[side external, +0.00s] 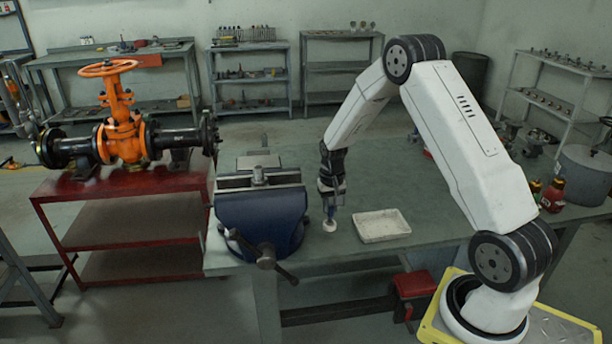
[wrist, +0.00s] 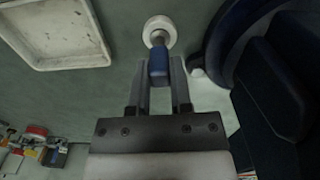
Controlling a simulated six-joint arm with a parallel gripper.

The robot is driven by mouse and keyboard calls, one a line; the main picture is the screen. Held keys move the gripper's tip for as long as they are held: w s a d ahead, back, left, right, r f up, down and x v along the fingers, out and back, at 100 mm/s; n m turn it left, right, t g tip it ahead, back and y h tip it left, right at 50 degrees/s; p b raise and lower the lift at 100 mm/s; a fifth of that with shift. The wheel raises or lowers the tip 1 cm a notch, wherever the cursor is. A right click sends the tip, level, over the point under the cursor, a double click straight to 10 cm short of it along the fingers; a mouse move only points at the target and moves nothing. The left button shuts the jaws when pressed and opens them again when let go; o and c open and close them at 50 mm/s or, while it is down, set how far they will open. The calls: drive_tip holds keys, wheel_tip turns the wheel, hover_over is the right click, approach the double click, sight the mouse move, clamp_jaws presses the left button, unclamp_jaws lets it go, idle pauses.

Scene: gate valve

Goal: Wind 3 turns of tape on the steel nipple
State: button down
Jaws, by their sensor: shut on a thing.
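My gripper (side external: 330,206) points down over the bench beside the vise. In the wrist view its two fingers (wrist: 159,95) are shut on a blue piece (wrist: 158,66). A white ring, seemingly the tape roll (wrist: 160,24), is at the far end of the blue piece; it also shows low under my gripper in the side view (side external: 329,226). I cannot tell if it touches the bench. A small metal piece (side external: 258,174) stands upright at the top of the blue vise (side external: 262,213); I cannot tell whether it is the steel nipple.
A shallow whitish tray (side external: 382,226) lies on the green bench (side external: 420,200), right of my gripper. The vise is close on the left, its handle (side external: 266,262) sticking out in front. An orange gate valve (side external: 122,138) stands on a red cart. Bottles and a pot are at the right.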

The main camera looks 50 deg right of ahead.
drive_tip(key=shift+r, duration=0.4)
drive_tip(key=shift+r, duration=0.15)
wheel_tip(320, 180, up, 32)
drive_tip(key=w+a, duration=0.5)
drive_tip(key=a, duration=0.6)
drive_tip(key=w+a, duration=0.5)
drive_tip(key=a, duration=0.6)
drive_tip(key=shift+s+d+f, duration=0.1)
drive_tip(key=shift+d+f, duration=0.05)
drive_tip(key=shift+f, duration=0.75)
drive_tip(key=shift+s+d+f, duration=0.1)
drive_tip(key=shift+d+f, duration=0.05)
drive_tip(key=shift+f, duration=0.7)
drive_tip(key=shift+s+d+f, duration=0.1)
drive_tip(key=shift+d+f, duration=0.05)
drive_tip(key=shift+f, duration=0.75)
drive_tip(key=shift+f, duration=0.2)
drive_tip(key=shift+f, duration=2.25)
